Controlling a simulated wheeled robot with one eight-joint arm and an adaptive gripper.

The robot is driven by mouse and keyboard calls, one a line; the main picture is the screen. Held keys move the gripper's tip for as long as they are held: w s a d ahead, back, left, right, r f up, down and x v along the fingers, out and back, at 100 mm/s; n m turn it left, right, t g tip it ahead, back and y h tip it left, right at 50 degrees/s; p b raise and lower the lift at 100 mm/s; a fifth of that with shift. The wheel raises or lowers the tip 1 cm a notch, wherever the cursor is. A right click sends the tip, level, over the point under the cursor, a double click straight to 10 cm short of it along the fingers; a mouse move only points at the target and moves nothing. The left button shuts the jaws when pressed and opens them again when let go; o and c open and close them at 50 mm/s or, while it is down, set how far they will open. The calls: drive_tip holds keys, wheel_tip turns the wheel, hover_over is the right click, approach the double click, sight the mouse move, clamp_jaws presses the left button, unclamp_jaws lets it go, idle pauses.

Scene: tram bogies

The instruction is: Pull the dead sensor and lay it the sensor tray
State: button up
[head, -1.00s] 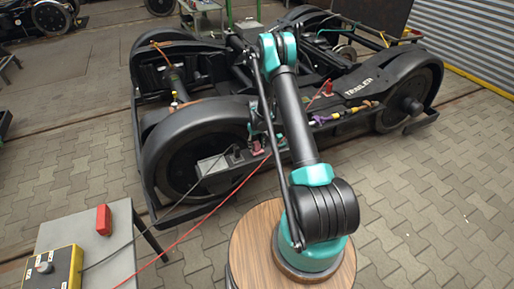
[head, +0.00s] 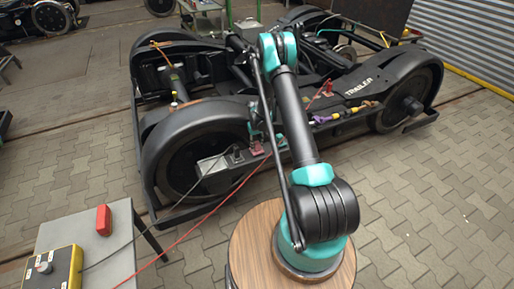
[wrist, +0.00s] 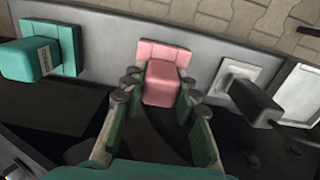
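In the wrist view, a pink sensor block (wrist: 161,82) sits on a pink plate on the grey rail of the bogie. A teal block (wrist: 32,60) with a pale label is to its left, and a dark grey block (wrist: 253,103) on a white plate is to its right. My gripper (wrist: 159,87) is open, with its fingertips on either side of the pink block and small gaps showing. In the head view, the pink block (head: 257,149) looks small beside my arm. I cannot tell from markings which sensor is dead. No tray is clearly identifiable.
A black bogie frame (head: 365,84) with wheels stands ahead. A grey table (head: 85,240) at left holds a red block (head: 104,220) and a yellow control box (head: 57,270). A red cable and a dark cable cross the space before the bogie. Paved floor at right is clear.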

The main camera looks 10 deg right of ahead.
sight(257, 143)
clamp_jaws()
drive_tip(key=shift+r, duration=0.1)
drive_tip(key=shift+r, duration=2.9)
